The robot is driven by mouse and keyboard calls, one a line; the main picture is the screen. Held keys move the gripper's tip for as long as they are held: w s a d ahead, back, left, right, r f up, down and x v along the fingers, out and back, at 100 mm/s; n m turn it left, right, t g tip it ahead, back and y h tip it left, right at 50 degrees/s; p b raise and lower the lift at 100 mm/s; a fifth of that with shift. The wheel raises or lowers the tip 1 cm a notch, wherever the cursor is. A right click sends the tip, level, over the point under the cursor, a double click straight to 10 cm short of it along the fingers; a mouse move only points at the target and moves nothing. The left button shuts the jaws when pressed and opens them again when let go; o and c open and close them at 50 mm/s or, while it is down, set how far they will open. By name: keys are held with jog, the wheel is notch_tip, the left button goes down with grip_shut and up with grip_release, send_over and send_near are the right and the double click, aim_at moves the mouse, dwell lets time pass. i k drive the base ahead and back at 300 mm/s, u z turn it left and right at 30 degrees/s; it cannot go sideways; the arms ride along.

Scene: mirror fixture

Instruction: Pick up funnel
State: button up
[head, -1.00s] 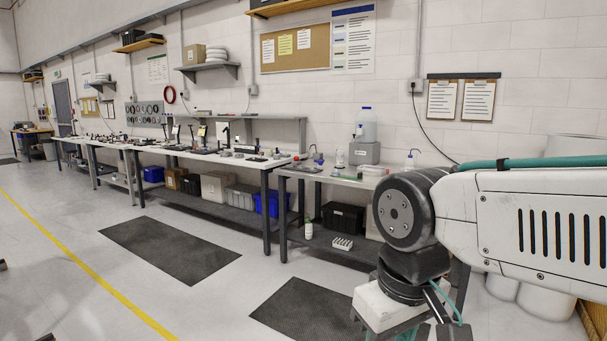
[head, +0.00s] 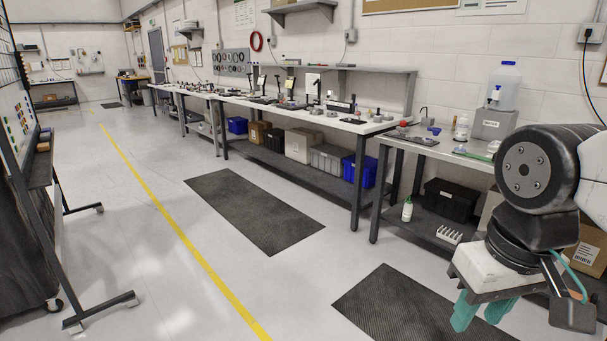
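A small blue item (head: 434,130) that looks like the funnel lies on the near workbench (head: 412,141); it is too small to be sure of its shape. My gripper (head: 483,311) hangs at the lower right, with its teal fingers pointing down. The fingers are spread apart with nothing between them. It is well apart from the blue item, lower and to the right of it in the picture.
A large bottle on a grey box (head: 492,124) and a white bottle (head: 461,128) stand on the near bench. A wheeled board stand (head: 44,185) is at left.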

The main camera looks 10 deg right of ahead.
aim_at(435, 131)
jog(key=z, duration=0.2)
jog(key=i, duration=2.5)
jog(key=z, duration=0.65)
jog(key=i, duration=2.4)
jog(key=z, duration=0.25)
